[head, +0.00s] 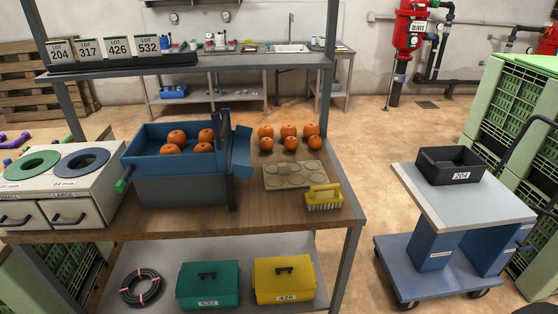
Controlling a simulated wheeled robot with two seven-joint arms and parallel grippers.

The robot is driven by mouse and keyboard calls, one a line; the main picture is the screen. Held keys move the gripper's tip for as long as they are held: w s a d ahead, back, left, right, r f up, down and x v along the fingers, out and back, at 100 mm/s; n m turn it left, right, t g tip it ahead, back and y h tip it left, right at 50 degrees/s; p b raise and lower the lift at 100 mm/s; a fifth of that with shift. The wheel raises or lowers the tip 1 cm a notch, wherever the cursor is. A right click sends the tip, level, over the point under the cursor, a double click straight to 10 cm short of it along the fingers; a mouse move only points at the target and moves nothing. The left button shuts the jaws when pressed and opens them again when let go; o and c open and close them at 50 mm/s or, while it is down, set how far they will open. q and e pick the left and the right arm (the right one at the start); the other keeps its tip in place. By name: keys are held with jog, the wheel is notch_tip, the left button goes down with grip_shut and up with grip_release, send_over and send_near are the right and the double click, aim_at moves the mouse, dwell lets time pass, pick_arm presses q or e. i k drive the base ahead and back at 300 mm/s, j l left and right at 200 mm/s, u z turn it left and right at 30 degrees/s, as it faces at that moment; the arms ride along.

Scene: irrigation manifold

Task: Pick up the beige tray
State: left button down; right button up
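The beige tray (297,182) lies flat on the wooden workbench (190,222), right of centre in the head view. It has round recesses in its top and seems to hold no fruit. A yellow brush (323,196) with pale bristles sits close to its front right corner. Several orange fruits (289,131) stand in two rows just behind it. Neither of my grippers shows in the head view.
A blue bin (150,162) with orange fruits stands left of the tray, with a dark upright post at its right. A shelf (200,64) with lot cards spans above the bench. A cart (480,203) with a black crate (450,168) stands at the right. Floor between is clear.

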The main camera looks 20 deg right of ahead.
aim_at(292, 174)
jog(key=l+z, duration=0.25)
jog(key=l, duration=1.5)
